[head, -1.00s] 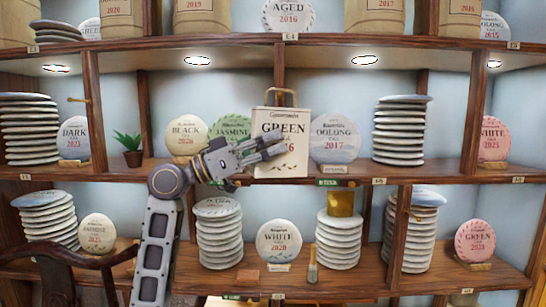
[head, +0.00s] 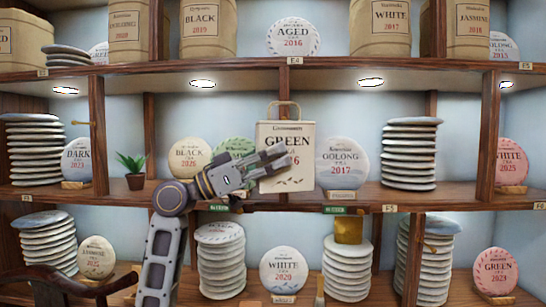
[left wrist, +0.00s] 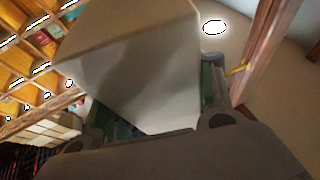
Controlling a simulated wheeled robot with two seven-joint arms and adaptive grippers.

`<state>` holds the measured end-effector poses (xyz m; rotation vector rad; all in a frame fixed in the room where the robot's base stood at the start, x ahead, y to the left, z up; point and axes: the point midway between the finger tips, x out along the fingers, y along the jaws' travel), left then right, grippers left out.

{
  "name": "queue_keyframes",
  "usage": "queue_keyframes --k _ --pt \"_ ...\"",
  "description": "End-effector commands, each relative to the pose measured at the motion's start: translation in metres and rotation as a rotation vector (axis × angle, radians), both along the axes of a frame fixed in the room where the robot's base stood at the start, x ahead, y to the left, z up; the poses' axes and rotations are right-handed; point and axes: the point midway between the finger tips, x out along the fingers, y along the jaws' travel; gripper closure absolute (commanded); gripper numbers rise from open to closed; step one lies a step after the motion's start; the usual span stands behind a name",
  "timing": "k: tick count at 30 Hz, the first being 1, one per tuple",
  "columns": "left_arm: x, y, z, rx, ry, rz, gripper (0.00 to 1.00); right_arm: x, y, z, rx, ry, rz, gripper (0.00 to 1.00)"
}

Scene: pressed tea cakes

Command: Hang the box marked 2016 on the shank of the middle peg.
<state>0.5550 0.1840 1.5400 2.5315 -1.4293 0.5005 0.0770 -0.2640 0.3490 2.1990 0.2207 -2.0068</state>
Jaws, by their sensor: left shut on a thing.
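A pale box marked GREEN (head: 286,178) has a thin tan loop handle on top; its year is partly covered by my gripper, and only a final 6 shows. My left gripper (head: 268,165) is shut on the box and holds it upright in front of the middle shelf. The box's plain side (left wrist: 150,75) fills the centre of the left wrist view. A small brass peg (head: 80,122) sticks out of the left post, and another (head: 430,247) is on the lower right post. A brass peg (left wrist: 237,70) on a post also shows in the left wrist view. No middle peg is visible behind the box in the head view. My right gripper is not in view.
Round tea cakes stand on the shelf beside the box: BLACK (head: 190,158) to the left, OOLONG 2017 (head: 342,163) to the right. A plate stack (head: 410,155) is further right. A potted plant (head: 132,168) stands left. The shelf edge (head: 370,205) runs below the box.

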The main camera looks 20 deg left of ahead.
Motion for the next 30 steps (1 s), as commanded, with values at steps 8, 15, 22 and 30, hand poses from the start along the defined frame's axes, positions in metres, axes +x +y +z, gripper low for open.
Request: queue_keyframes --k 8,15,22,30 --pt "0.007 0.003 0.001 -0.002 -0.001 0.000 0.83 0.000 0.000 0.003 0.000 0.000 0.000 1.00" --pt "0.016 0.005 0.000 -0.002 -0.002 -0.001 0.83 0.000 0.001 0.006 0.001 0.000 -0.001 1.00" --pt "0.024 0.007 -0.001 -0.002 0.000 0.000 0.83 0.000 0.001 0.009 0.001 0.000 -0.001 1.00" --pt "0.033 0.010 -0.002 -0.001 -0.001 0.000 0.83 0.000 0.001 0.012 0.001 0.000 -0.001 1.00"
